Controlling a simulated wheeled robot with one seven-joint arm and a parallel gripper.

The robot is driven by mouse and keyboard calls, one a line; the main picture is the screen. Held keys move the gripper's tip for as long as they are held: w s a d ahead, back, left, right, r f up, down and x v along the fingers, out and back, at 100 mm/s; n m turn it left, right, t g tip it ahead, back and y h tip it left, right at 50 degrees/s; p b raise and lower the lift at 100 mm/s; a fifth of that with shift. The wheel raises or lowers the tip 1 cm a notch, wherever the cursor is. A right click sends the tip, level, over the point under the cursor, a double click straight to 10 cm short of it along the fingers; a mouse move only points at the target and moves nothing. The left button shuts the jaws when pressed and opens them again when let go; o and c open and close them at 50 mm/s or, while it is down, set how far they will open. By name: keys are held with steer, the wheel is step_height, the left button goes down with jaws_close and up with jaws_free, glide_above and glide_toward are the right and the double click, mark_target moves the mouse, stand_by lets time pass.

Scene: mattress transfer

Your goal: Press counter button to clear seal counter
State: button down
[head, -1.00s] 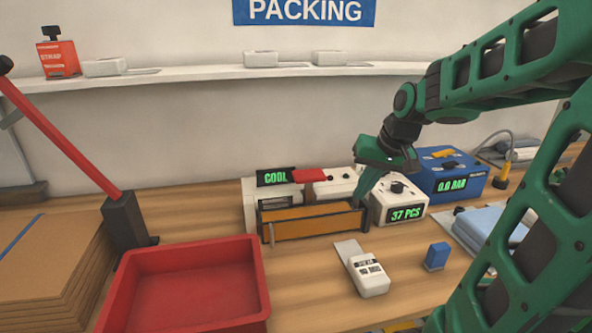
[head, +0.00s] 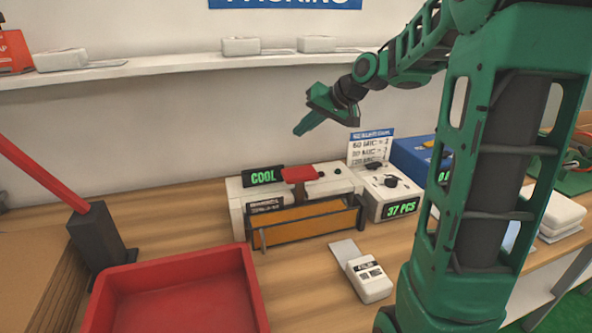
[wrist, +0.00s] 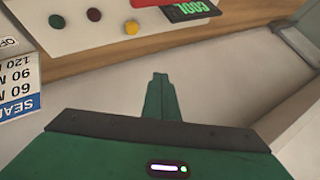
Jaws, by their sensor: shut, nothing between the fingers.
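The white counter box (head: 378,210) stands on the bench with a green display reading 37 PCS (head: 401,208). Dark controls (head: 390,182) sit on its top; which one is the counter button I cannot tell. My gripper (head: 298,131) is shut and empty in the air, above and behind the white sealer (head: 238,205), up and left of the counter. In the wrist view the shut fingertips (wrist: 160,77) point past the sealer's edge, with nothing between them. The counter is not clear in that view.
The sealer's COOL display (head: 263,176) is lit, and its buttons show in the wrist view. A settings placard (head: 372,145) stands behind the counter. A blue box (head: 410,160) is to its right. A red tray (head: 245,262) and a handheld device (head: 370,281) are in front.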

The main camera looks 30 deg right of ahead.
steer(key=shift+f, duration=0.1)
steer(key=shift+f, duration=4.3)
steer(key=shift+f, duration=0.15)
steer(key=shift+s+f, duration=0.1)
steer(key=shift+f, duration=0.1)
steer(key=shift+f, duration=0.9)
steer(key=shift+r, duration=1.3)
